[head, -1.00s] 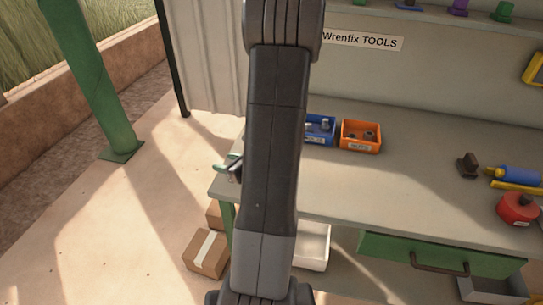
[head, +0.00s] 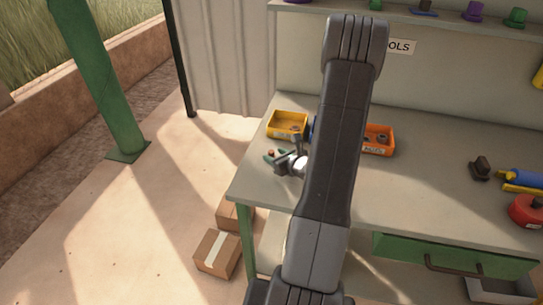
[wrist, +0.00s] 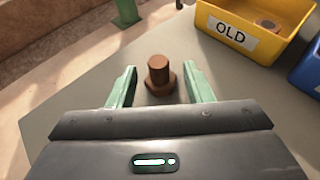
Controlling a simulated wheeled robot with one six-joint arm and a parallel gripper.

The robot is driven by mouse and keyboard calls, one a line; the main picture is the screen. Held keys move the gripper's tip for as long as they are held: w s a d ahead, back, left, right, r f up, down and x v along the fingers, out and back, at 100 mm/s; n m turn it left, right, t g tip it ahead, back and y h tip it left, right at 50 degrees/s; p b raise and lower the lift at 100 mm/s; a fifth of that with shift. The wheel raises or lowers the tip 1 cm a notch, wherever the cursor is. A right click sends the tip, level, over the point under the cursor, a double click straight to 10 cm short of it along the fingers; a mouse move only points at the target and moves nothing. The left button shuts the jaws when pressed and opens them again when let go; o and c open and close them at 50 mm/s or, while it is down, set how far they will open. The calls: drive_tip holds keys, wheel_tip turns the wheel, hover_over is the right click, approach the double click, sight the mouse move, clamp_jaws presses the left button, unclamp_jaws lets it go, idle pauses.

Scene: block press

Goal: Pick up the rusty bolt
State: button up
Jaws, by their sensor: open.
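The rusty bolt (wrist: 159,74) stands upright, head down, on the grey workbench (wrist: 85,82) in the wrist view. It is brown, with a round shank above a wider hex base. My gripper (wrist: 160,76) is open, with one green finger on each side of the bolt and gaps between. In the head view my gripper (head: 272,158) is over the left end of the bench, and the bolt (head: 270,152) shows small and partly hidden there.
A yellow bin (wrist: 225,32) labelled OLD, with something brown inside, is just beyond the bolt to the right. A blue bin (wrist: 307,72) stands beside it. An orange bin (head: 380,139) is further right. The bench's left edge is close.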

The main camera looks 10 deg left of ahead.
drive_tip(key=shift+p+x, duration=0.3)
drive_tip(key=shift+x, duration=1.15)
drive_tip(key=shift+s, duration=0.1)
clamp_jaws()
drive_tip(key=shift+r, duration=0.15)
